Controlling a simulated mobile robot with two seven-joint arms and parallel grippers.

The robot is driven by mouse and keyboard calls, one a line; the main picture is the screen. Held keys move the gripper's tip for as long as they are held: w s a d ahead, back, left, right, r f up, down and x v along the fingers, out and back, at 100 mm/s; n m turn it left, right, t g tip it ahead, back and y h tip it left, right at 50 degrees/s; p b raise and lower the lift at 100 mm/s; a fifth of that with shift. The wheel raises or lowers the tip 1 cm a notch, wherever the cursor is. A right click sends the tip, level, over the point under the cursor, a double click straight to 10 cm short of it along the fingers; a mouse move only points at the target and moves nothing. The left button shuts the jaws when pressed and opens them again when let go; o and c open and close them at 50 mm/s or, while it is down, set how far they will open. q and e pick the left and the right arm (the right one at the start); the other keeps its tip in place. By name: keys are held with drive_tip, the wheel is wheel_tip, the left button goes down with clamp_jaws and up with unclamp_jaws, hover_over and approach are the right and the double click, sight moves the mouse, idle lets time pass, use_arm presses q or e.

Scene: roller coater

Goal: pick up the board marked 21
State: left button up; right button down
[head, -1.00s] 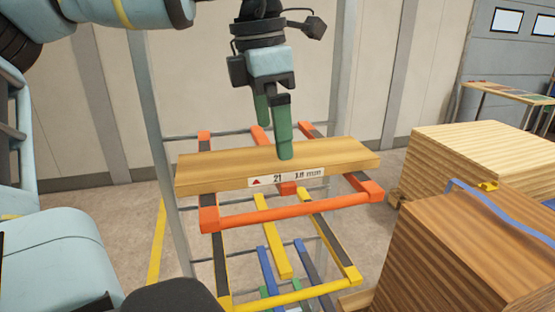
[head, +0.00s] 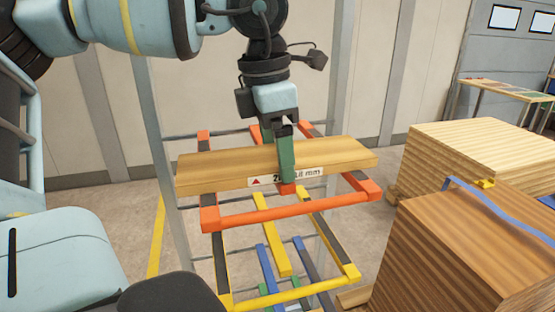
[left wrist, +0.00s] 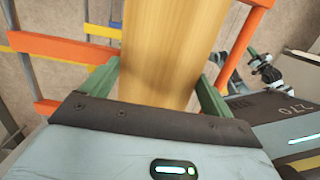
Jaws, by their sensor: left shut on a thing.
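The board marked 21 (head: 220,168) is a light wooden plank with a white label and a red triangle on its front edge. It lies flat across the orange level of the rack (head: 295,211). My left gripper (head: 279,160) reaches down from above and is shut on the board near its middle, one green finger over the front edge and label, the other behind. In the left wrist view the board (left wrist: 160,50) runs between the two green fingers.
Below the orange level are a yellow level (head: 290,297) and blue and green bars. Stacks of wooden boards (head: 470,255) stand close on the right, with a blue strap (head: 500,212) on the near one. A table (head: 505,92) stands at the back right.

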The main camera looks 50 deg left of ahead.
sight(275, 156)
use_arm(q)
drive_tip(key=shift+r, duration=0.1)
wheel_tip(275, 156, up, 10)
idle(0.5)
